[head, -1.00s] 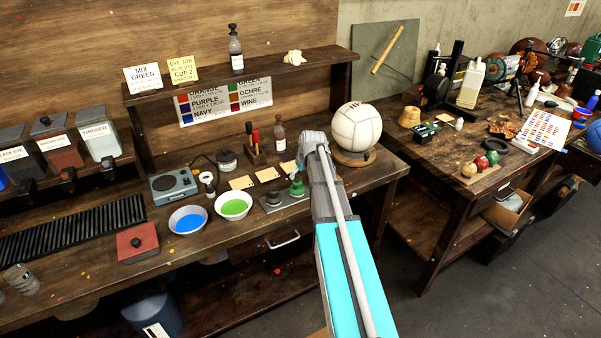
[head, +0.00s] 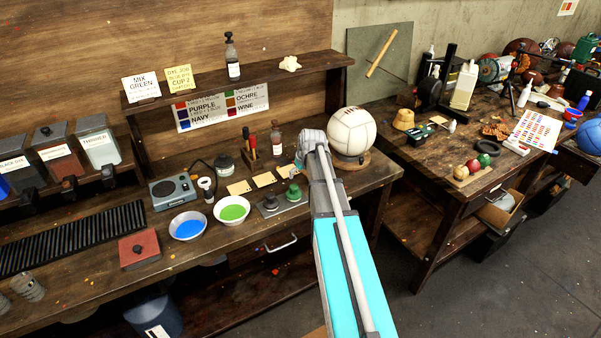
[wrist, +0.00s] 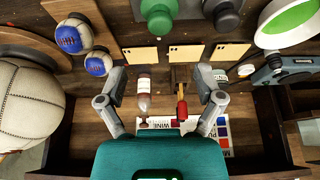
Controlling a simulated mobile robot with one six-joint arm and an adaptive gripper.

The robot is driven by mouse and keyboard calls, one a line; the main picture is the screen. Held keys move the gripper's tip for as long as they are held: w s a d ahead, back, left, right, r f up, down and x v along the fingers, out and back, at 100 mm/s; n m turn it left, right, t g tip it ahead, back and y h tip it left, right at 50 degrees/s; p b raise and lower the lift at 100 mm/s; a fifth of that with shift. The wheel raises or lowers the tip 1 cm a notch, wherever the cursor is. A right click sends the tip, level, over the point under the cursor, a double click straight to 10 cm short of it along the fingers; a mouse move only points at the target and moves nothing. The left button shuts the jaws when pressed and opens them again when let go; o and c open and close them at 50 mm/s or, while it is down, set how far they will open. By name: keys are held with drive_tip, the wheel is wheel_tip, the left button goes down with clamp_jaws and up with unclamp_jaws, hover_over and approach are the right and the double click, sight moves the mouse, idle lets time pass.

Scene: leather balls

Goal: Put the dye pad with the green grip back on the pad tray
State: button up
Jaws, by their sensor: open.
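The dye pad with the green grip (head: 293,192) appears to rest on the grey pad tray (head: 268,212), at its right end, beside a dark-gripped pad (head: 271,201). In the wrist view the green grip (wrist: 160,16) shows at the top edge, left of the dark grip (wrist: 223,16), with the tray (wrist: 192,10) cut off by the frame. My gripper (wrist: 161,74) is open with nothing between its fingers. The pads lie beyond its fingertips, apart from them.
Bowls of blue (head: 188,225) and green dye (head: 232,210) stand left of the tray. Several cards (head: 239,187) lie behind it. A brown bottle (head: 277,140), a red-handled tool (wrist: 182,105) and a white ball (head: 350,132) on a stand are near my gripper. A shelf (head: 230,82) runs above.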

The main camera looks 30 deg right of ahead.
drive_tip(key=shift+a, duration=0.1)
idle(0.3)
drive_tip(key=s+a+f+g, duration=0.1)
drive_tip(key=s+a+g, duration=0.3)
drive_tip(key=s+a, duration=1.7)
drive_tip(key=a, duration=0.3)
drive_tip(key=shift+f, duration=0.2)
drive_tip(key=shift+w+a, duration=0.1)
